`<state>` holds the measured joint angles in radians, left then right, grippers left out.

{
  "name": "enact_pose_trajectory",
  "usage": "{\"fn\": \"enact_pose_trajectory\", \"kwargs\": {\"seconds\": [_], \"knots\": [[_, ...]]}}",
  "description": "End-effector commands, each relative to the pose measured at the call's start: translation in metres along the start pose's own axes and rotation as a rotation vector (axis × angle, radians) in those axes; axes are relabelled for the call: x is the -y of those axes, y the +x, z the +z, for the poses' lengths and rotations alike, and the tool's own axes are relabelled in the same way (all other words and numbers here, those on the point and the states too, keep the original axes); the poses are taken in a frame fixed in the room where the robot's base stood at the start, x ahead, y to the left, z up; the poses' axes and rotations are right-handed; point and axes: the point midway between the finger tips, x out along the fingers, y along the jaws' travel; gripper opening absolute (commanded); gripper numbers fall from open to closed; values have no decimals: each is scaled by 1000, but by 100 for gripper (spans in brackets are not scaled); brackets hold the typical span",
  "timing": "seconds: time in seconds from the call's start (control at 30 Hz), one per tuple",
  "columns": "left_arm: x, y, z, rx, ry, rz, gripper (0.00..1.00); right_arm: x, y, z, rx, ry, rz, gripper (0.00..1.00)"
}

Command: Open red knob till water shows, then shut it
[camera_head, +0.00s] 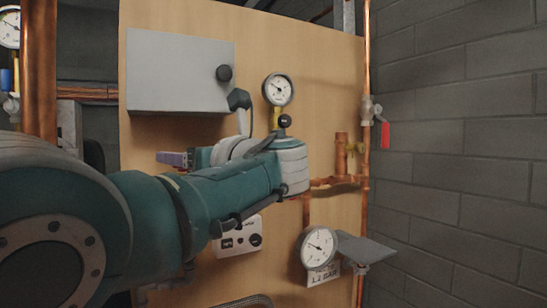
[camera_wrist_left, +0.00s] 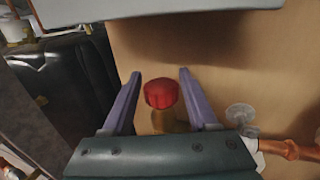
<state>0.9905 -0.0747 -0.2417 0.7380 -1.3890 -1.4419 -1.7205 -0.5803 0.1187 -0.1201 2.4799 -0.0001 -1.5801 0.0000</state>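The red knob (camera_wrist_left: 160,94) sits on a brass-coloured stem in the left wrist view. My left gripper (camera_wrist_left: 160,73) is open, with its two purple fingers apart on either side of the knob. There is a gap between the knob and each finger, and it is not gripped. In the head view my left arm comes in from the left, and the purple fingers (camera_head: 175,159) point left in front of the wooden panel. The knob is hidden in the head view. No water is visible. My right gripper is not in view.
A grey box (camera_head: 180,72) juts from the wooden panel (camera_head: 335,85) above my gripper. Pressure gauges (camera_head: 278,89) (camera_head: 319,249), copper pipes and a white control box (camera_head: 238,240) surround my arm. A red valve handle (camera_head: 385,135) is by the grey block wall at right.

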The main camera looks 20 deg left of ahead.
Motion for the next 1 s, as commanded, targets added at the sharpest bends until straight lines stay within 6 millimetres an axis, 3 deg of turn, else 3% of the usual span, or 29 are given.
{"fn": "enact_pose_trajectory", "kwargs": {"seconds": [0.17, 0.47, 0.8, 1.0], "knots": [[0, 0, 0, 0, 0, -1, 79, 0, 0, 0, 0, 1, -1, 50], [1, -4, -2, 0, 0, -3, 79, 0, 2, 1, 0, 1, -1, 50], [1, -67, -6, -2, -2, -6, 79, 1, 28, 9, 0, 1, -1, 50], [0, -94, -3, -1, -2, -3, 79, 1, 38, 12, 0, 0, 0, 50]]}}
